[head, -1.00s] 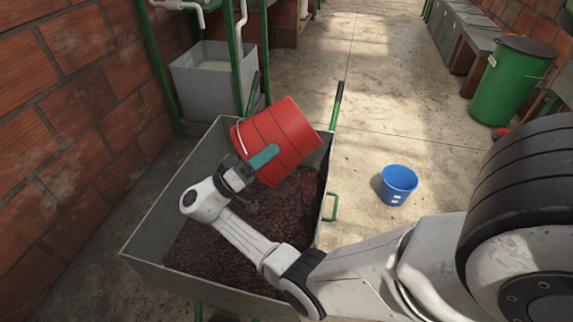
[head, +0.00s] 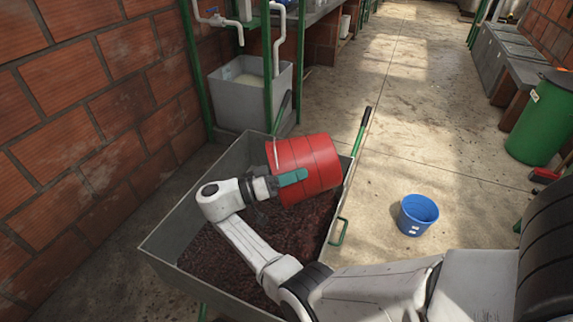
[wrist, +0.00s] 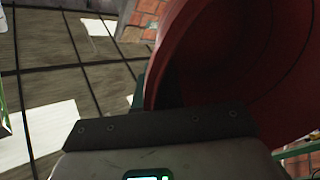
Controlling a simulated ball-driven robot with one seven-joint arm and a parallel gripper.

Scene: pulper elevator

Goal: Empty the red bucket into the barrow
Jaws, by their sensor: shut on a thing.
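The red bucket (head: 308,168) is tipped on its side above the grey barrow (head: 160,228) in the head view. Its mouth faces left, and its inside is turned away from the head camera. My gripper (head: 290,178) is shut on the bucket at its left side, near the rim. Dark reddish-brown pulp (head: 235,255) covers the barrow's floor below the bucket. In the wrist view the red bucket (wrist: 230,60) fills the right side, and its interior is dark. I cannot tell whether anything is left in it.
A blue bucket (head: 417,215) stands on the floor right of the barrow. A grey tank (head: 245,95) stands behind it by the brick wall. A green bin (head: 543,120) is at the right.

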